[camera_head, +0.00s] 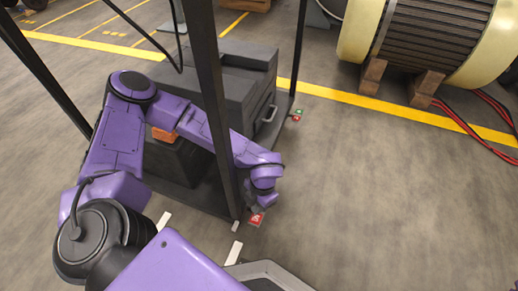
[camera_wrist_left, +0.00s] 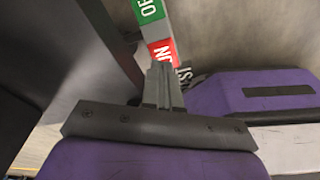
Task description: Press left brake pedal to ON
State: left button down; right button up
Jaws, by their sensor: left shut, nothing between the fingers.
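The left brake pedal shows a red part (camera_head: 257,218) at the foot of the near dark frame post. In the left wrist view its red ON face (camera_wrist_left: 161,51) and green OFF face (camera_wrist_left: 148,11) are visible. My left gripper (camera_head: 254,207) reaches down just above the red part. Its shut, empty fingers (camera_wrist_left: 160,68) overlap the lower edge of the red ON face in the wrist view. I cannot tell whether they touch it. My right gripper is not in view.
The dark frame posts (camera_head: 216,100) stand close beside my left arm. A grey machine box (camera_head: 235,75) is behind. Another red and green pedal (camera_head: 297,115) sits farther back. A large rotor (camera_head: 425,38) rests on wooden blocks (camera_head: 424,88).

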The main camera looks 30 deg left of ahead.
aim_at(258, 215)
pick_arm(q)
jog(key=shift+f+b, duration=1.1)
jog(key=shift+f, duration=0.9)
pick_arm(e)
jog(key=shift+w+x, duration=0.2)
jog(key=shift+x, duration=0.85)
pick_arm(q)
jog(key=shift+w, duration=0.1)
jog(key=shift+r, duration=0.1)
jog(key=shift+r+p, duration=0.85)
jog(key=shift+p, duration=0.2)
jog(key=shift+r+p, duration=0.8)
jog(key=shift+p, duration=0.1)
jog(key=shift+r+p, duration=0.75)
jog(key=shift+p, duration=0.1)
jog(key=shift+r+p, duration=0.95)
jog(key=shift+p, duration=0.15)
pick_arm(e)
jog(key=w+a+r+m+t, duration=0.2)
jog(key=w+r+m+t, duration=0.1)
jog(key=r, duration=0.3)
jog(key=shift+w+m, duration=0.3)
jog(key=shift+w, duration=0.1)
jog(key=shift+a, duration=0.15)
